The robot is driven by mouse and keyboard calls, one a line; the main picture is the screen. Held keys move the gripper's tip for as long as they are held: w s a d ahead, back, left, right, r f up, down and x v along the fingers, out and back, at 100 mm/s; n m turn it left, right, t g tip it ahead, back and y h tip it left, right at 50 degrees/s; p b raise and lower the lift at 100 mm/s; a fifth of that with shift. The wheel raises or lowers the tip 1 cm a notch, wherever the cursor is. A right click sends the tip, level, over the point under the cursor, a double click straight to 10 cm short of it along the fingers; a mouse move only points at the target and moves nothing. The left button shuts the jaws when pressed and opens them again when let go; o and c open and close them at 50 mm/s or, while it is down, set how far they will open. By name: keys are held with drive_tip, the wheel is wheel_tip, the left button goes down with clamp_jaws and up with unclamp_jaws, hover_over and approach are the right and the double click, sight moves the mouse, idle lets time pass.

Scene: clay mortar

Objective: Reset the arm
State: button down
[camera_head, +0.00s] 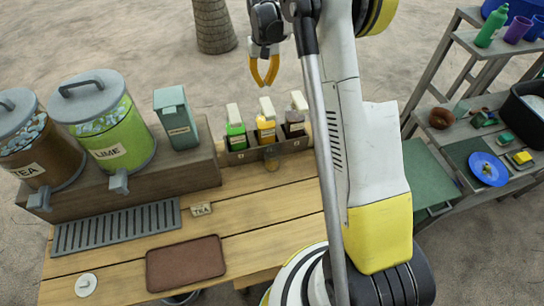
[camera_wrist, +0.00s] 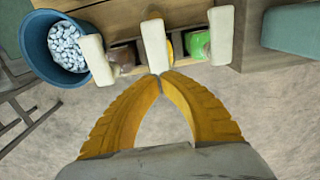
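My gripper (camera_head: 264,82) hangs above the far edge of the wooden table (camera_head: 270,215) in the head view, with its yellow fingers pointing down. In the wrist view my gripper (camera_wrist: 160,77) shows its two fingertips together and nothing between them. The fingers bow apart lower down and meet at the tips. Beyond the tips are several pump bottles in a wooden rack: a green one (camera_head: 236,137), a yellow one (camera_head: 266,131) and a dark one (camera_head: 294,127). My gripper is above them and looks apart from them.
Two drink dispensers, brown (camera_head: 40,150) and lime (camera_head: 116,138), stand at the left beside a green box (camera_head: 177,118). A brown tray (camera_head: 186,263) and a drip grate (camera_head: 117,227) lie on the table. Shelves with dishes stand at the right. A blue bucket (camera_wrist: 57,50) holds pale pieces.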

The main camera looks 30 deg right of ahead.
wheel_tip(320, 180, up, 2)
drive_tip(key=shift+r+p, duration=0.1)
drive_tip(key=shift+p, duration=0.2)
idle(0.3)
drive_tip(key=s+a+r+n+t+b, duration=0.1)
drive_tip(key=s+a+r+t+b, duration=0.15)
drive_tip(key=s+a+b, duration=0.35)
drive_tip(key=s+a+r+t+b, duration=0.1)
drive_tip(key=s+a+r+b, duration=0.2)
drive_tip(key=s, duration=0.5)
drive_tip(key=s+a+f+t+b, duration=0.2)
drive_tip(key=s+f+b, duration=0.2)
drive_tip(key=s, duration=0.4)
drive_tip(key=s+a+f+n+t+b, duration=0.1)
drive_tip(key=s+f+b, duration=0.3)
drive_tip(key=s, duration=0.4)
drive_tip(key=shift+s+a+f+t, duration=0.25)
drive_tip(key=shift+a+f+t, duration=0.1)
drive_tip(key=shift+a+f, duration=0.45)
